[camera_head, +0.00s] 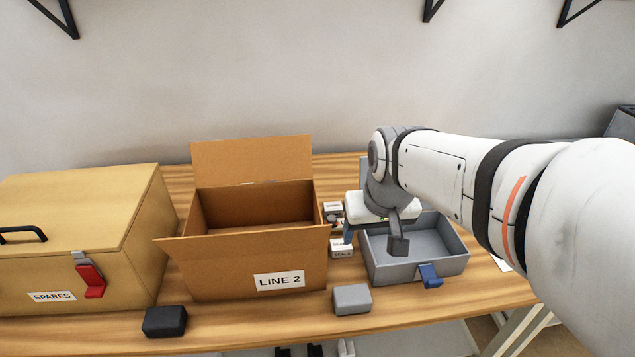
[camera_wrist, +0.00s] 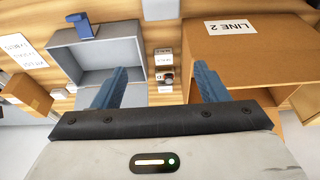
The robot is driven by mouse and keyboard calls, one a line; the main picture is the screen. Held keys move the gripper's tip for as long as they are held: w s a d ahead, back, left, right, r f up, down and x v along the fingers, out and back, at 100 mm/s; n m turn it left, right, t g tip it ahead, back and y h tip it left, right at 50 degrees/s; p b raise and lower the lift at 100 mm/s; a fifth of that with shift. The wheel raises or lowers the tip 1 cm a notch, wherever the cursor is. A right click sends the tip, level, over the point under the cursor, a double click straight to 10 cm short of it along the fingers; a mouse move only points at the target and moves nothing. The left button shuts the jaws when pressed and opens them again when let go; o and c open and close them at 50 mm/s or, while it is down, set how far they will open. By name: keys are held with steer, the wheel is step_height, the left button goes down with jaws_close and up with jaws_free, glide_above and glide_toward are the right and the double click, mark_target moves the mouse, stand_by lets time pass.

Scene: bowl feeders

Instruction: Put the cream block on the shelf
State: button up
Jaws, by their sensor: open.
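My gripper (camera_wrist: 160,72) is open and empty, with its two blue fingers wide apart in the wrist view. I cannot make out a cream block for certain in either view. A light grey block (camera_head: 352,298) lies at the table's front edge and shows in the wrist view (camera_wrist: 161,9). No shelf board is in view; black brackets (camera_head: 55,18) are on the wall at the top.
An open cardboard box (camera_head: 215,260) marked LINE 2 stands left of a grey tray (camera_head: 385,271) with a blue latch. Small labelled white boxes (camera_head: 341,251) stand between them. A wooden SPARES case (camera_head: 75,225) is at far left. A dark block (camera_head: 164,321) lies in front.

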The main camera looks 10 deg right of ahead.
steer(key=shift+o, duration=0.8)
steer(key=w+f+b, duration=0.2)
steer(key=w+f, duration=0.2)
steer(key=w, duration=0.8)
steer(key=t+b, duration=0.1)
steer(key=b, duration=0.2)
glide_above(336, 222)
steer(key=s, duration=0.3)
step_height(336, 222, down, 8)
steer(key=f, duration=0.3)
steer(key=w+f, duration=0.1)
steer(key=f, duration=0.5)
steer(key=shift+w+d+f, duration=0.1)
steer(key=shift+w+f, duration=0.05)
steer(key=shift+f, duration=0.25)
steer(key=shift+p+x, duration=0.4)
steer(key=shift+x, duration=2.5)
steer(key=shift+r, duration=0.1)
steer(key=c, duration=1)
steer(key=shift+o, duration=0.2)
